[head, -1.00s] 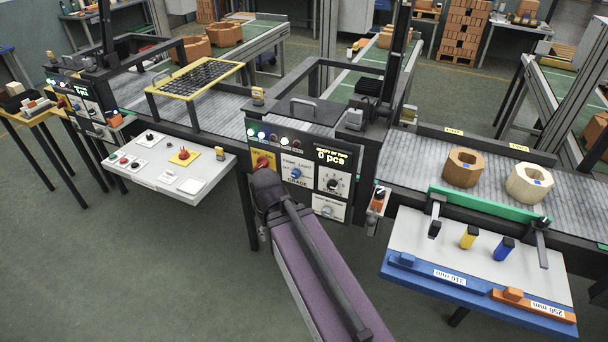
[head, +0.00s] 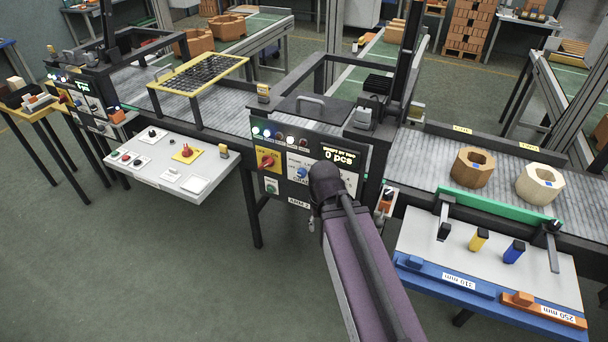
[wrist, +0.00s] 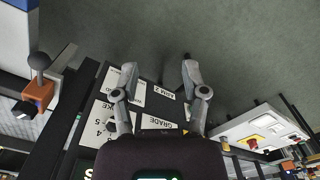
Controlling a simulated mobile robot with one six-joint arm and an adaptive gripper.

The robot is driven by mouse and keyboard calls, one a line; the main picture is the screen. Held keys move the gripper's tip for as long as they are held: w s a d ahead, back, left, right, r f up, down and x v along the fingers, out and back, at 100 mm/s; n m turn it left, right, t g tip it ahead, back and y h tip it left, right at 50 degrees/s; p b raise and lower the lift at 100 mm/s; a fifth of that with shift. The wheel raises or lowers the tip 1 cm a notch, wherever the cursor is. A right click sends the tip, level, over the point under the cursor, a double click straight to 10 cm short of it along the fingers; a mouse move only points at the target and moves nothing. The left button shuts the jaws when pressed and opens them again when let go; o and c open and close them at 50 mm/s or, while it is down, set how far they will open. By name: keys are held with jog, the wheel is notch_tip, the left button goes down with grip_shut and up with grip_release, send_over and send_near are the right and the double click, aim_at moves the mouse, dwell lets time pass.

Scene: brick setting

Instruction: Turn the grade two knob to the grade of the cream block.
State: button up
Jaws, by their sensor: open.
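The cream block (head: 540,184), a pale ring with a small blue mark, stands on the right conveyor beside a brown block (head: 472,168). The dark control panel (head: 273,200) marked ARM 2 carries a blue knob (head: 303,172) with a GRADE label, partly by my arm; its pointer setting is too small to read. My gripper (wrist: 158,76) is open and empty in the wrist view, its two fingers spread over the panel face. The GRADE label (wrist: 160,125) shows between the fingers near the gripper body. The knob itself cannot be made out there. In the head view my arm hides the fingers.
A red knob on a yellow plate (head: 267,162) sits left of the blue knob. A display (head: 339,157) reads 0 pcs. An orange box with a lever (head: 386,199) stands right of the panel. A white console (head: 170,172) juts out at left. Open floor lies in front.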

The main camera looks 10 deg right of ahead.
jog(key=o, duration=0.4)
jog(key=shift+d, duration=0.1)
jog(key=w+d+f+n+t+h+b, duration=0.1)
jog(key=w+f+n+t+h+b, duration=0.4)
jog(key=w+f+n+h+b, duration=0.65)
jog(key=w+a+r+n+t+b, duration=0.1)
jog(key=w+a+n+t+b, duration=0.1)
jog(key=n, duration=0.4)
jog(key=w+a+r+n+t+b, duration=0.2)
jog(key=a+n+t+b, duration=0.2)
jog(key=n+b, duration=0.3)
jog(key=w+a+r+n+t+y+b, duration=0.1)
jog(key=w+a+n+t+b, duration=0.1)
jog(key=n+b, duration=0.3)
jog(key=shift+w+a+r+n+t, duration=0.1)
jog(key=shift+a+n+t, duration=0.35)
jog(key=shift+n, duration=0.15)
jog(key=shift+w+a+r+n+t, duration=0.1)
jog(key=shift+a+n+t, duration=0.3)
jog(key=shift+n, duration=0.15)
